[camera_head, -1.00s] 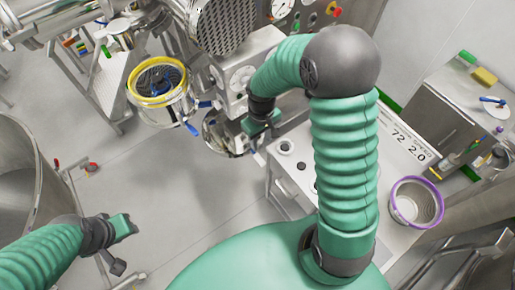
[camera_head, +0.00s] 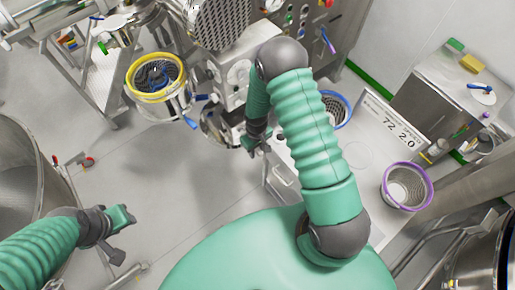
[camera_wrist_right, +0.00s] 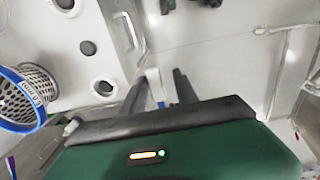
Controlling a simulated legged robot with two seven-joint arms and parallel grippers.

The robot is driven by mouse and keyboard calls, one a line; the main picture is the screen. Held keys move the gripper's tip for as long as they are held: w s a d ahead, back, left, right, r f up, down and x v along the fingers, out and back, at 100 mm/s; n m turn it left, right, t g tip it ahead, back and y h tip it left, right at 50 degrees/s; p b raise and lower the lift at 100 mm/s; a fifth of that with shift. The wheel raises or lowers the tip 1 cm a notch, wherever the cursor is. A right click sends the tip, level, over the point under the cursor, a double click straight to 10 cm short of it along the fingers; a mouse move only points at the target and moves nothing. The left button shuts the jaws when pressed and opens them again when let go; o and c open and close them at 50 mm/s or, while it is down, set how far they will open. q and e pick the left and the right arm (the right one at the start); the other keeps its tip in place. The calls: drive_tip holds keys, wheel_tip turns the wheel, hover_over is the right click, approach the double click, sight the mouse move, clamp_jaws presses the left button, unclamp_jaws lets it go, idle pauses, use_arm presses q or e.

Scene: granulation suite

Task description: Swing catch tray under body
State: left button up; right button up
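A round steel pan (camera_head: 214,126), which looks like the catch tray, sits low at the machine's front, partly hidden by my right forearm. Left of it, a steel body with a yellow rim (camera_head: 155,78) and dark inside has blue handles. My right gripper (camera_head: 256,150) points down just right of the pan. In the right wrist view its two dark fingers (camera_wrist_right: 160,90) are apart, with a pale and blue strip (camera_wrist_right: 155,88) visible between them; I cannot tell if they touch it. My left gripper (camera_head: 122,222) is at the lower left, far from the pan, its fingers unclear.
A perforated blue-rimmed basket (camera_head: 337,109) and a purple-rimmed one (camera_head: 406,186) stand on the bench at right; the blue one also shows in the right wrist view (camera_wrist_right: 28,98). A large steel vessel (camera_head: 25,165) stands at left. The floor between is clear.

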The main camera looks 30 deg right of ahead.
drive_tip(key=shift+w+a, duration=0.1)
drive_tip(key=shift+c, duration=2.3)
drive_tip(key=shift+d, duration=0.2)
clamp_jaws()
drive_tip(key=shift+d+f, duration=0.1)
drive_tip(key=shift+d, duration=0.45)
drive_tip(key=shift+a, duration=0.4)
use_arm(q)
drive_tip(key=shift+w, duration=0.1)
drive_tip(key=shift+d, duration=0.15)
use_arm(e)
drive_tip(key=shift+d, duration=0.1)
use_arm(q)
drive_tip(key=shift+d, duration=0.2)
use_arm(e)
drive_tip(key=shift+d, duration=0.15)
use_arm(q)
drive_tip(key=shift+a, duration=0.1)
